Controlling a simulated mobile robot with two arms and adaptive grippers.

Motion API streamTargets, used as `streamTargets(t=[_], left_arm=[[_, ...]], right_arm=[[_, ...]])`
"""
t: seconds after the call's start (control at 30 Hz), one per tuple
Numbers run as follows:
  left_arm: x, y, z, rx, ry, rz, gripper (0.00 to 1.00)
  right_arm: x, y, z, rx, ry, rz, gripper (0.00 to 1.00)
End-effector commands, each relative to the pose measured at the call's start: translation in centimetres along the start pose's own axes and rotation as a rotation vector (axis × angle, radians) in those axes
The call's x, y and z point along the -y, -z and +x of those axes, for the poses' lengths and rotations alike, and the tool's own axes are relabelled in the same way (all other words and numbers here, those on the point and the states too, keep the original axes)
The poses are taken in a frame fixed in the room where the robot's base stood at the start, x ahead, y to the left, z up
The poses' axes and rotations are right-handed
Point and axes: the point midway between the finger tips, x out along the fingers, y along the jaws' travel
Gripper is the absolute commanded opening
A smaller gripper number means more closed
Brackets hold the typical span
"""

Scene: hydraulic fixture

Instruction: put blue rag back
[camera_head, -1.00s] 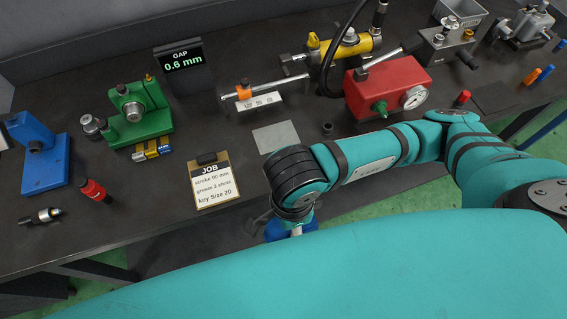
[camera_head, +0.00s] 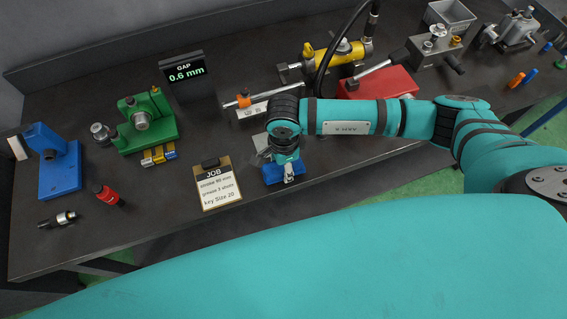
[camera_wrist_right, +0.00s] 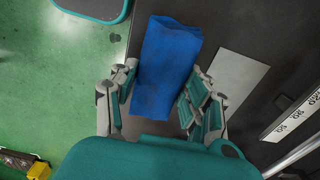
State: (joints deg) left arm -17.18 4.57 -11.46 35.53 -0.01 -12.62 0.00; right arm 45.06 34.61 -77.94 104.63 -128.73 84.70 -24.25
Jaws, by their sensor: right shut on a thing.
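The blue rag (camera_head: 273,174) is a folded bundle near the bench's front edge, just right of the job clipboard. My right gripper (camera_head: 289,173) is shut on the blue rag, with its fingers pointing down. In the right wrist view the rag (camera_wrist_right: 166,62) sits between the two finger pads of the gripper (camera_wrist_right: 160,92). Whether the rag touches the bench top is not clear. A flat light-grey plate (camera_wrist_right: 235,88) lies beside the rag; in the head view my arm partly covers it. My left gripper is not in view.
The job clipboard (camera_head: 216,187) lies left of the rag. A green fixture (camera_head: 148,123), a blue stand (camera_head: 60,170) and a red bottle (camera_head: 107,194) are further left. Behind my arm are a rail with an orange slider (camera_head: 243,101) and a red pump (camera_head: 378,82), partly hidden.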

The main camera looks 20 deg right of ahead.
Motion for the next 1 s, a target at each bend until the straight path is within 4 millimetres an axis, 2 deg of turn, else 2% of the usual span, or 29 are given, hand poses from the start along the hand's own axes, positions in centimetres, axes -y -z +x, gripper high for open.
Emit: streamTargets(t=[0.03,0.1,0.47,0.5,0.67,1.0], left_arm=[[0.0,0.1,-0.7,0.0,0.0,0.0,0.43],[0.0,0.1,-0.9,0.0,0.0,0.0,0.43],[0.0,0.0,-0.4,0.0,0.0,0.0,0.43],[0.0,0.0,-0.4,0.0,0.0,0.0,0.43],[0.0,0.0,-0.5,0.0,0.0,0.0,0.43],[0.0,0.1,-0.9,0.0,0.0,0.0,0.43]], right_arm=[[-0.1,0.0,0.3,0.0,-0.002,0.002,0.1],[0.0,0.0,1.0,0.0,-0.001,0.002,0.1],[0.0,0.0,1.7,0.0,0.002,0.001,0.1],[0.0,0.0,1.7,0.0,0.002,0.001,0.48],[0.0,0.0,1.6,0.0,0.001,0.001,0.69],[0.0,0.0,1.2,0.0,0.002,0.001,0.7]])
